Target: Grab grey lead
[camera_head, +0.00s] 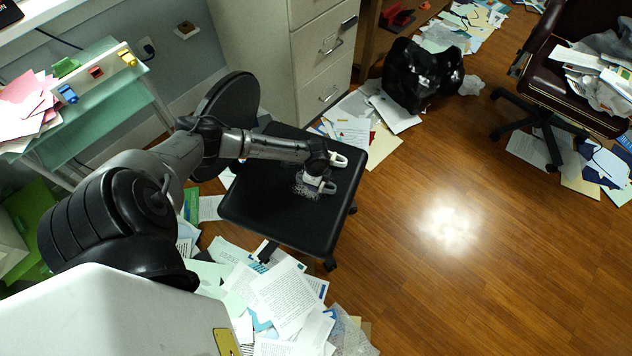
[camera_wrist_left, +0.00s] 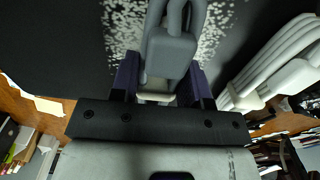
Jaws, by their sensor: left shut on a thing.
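The grey lead (camera_wrist_left: 170,55) is a bundled cable with a blocky grey plug end, lying over a speckled patch of the black seat in the left wrist view. My left gripper (camera_wrist_left: 160,88) is shut on its plug end, with one dark finger on each side. In the head view my left gripper (camera_head: 316,177) is low over the black chair seat (camera_head: 270,210), and the grey lead (camera_head: 327,187) shows just in front of it. My right gripper is not in view.
A second, white lead (camera_wrist_left: 275,72) lies on the seat close to my gripper; it also shows in the head view (camera_head: 339,159). Drawers (camera_head: 322,50) stand behind the chair.

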